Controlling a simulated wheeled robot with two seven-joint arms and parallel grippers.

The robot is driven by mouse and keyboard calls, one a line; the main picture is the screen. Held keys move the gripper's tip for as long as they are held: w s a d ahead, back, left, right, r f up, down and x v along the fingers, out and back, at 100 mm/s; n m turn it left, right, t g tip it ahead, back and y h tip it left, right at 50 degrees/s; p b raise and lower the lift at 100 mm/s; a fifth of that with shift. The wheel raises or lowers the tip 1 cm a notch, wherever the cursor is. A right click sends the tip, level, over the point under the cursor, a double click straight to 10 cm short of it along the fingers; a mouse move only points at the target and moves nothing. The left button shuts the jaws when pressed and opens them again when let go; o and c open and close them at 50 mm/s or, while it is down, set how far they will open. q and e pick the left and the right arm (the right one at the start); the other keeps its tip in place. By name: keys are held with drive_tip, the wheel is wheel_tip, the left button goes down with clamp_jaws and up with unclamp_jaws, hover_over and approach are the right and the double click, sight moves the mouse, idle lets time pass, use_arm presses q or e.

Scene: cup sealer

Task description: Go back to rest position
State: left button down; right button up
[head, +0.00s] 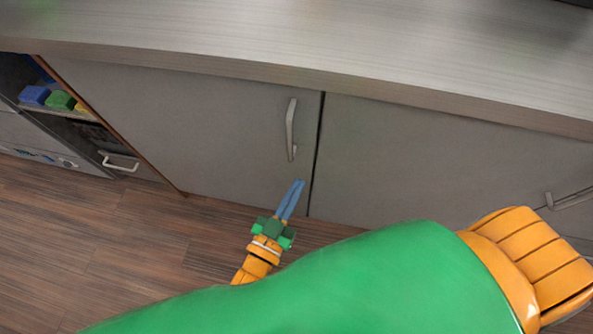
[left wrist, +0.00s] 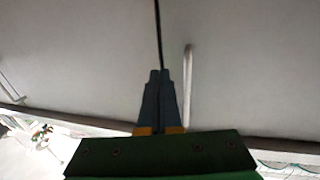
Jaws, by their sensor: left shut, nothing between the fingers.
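My left gripper (head: 291,199) has blue fingers, a green body and an orange wrist. In the head view it is low in front of the grey cabinet doors, below the vertical handle (head: 291,130). Its fingers lie together with nothing between them. In the left wrist view the shut fingers (left wrist: 160,78) point at the cabinet front, by the dark seam between two doors, with a handle (left wrist: 187,85) to their right. I cannot tell whether the fingertips touch the door. A large green and orange arm link of mine fills the lower right of the head view. My right gripper is not in view.
A second handle (head: 570,198) is at the right. An open shelf with blue and green items (head: 60,99) and a drawer handle (head: 119,163) are at the left. Brown wooden floor (head: 130,235) lies below.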

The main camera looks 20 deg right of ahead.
use_arm(q)
drive_tip(key=s+a, duration=0.3)
drive_tip(key=s, duration=0.2)
drive_tip(key=s+a+f+n+g+y+p, duration=0.25)
drive_tip(key=a+f+g+y+p, duration=0.4)
drive_tip(key=a+f, duration=0.7)
drive_tip(key=s+a+f+n+g+y+p, duration=0.2)
drive_tip(key=s+a+f+y, duration=0.1)
drive_tip(key=s+a, duration=0.2)
drive_tip(key=s+a+f+n+g+y+p, duration=0.2)
drive_tip(key=s+a, duration=0.3)
drive_tip(key=s, duration=0.4)
drive_tip(key=shift+s+a+f+g+y, duration=0.3)
drive_tip(key=shift+f+g+y, duration=0.25)
drive_tip(key=shift+g, duration=0.2)
